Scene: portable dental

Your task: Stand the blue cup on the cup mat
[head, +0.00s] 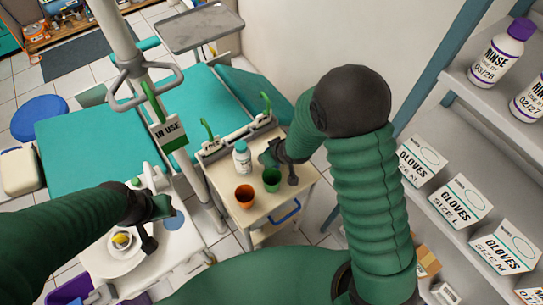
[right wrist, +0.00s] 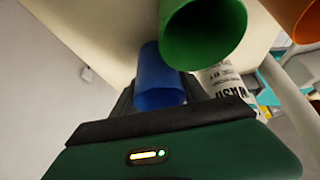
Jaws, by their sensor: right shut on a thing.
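The blue cup (right wrist: 162,85) shows in the right wrist view between my right gripper's fingers. My right gripper (head: 278,168) is shut on it at the cart. In the head view I cannot make out the blue cup; the gripper and arm seem to hide it. A flat blue disc (head: 174,221), which looks like the cup mat, lies on the white unit at left. My left gripper (head: 157,226) is beside that disc, with its fingers apart and nothing seen between them.
A green cup (head: 271,180) stands close to my right gripper, and an orange cup (head: 245,196) to its left. A white bottle (head: 242,158) stands behind them on the cart top (head: 226,178). A white bowl (head: 118,250) is near my left gripper. Shelves with glove boxes (head: 460,205) are at right.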

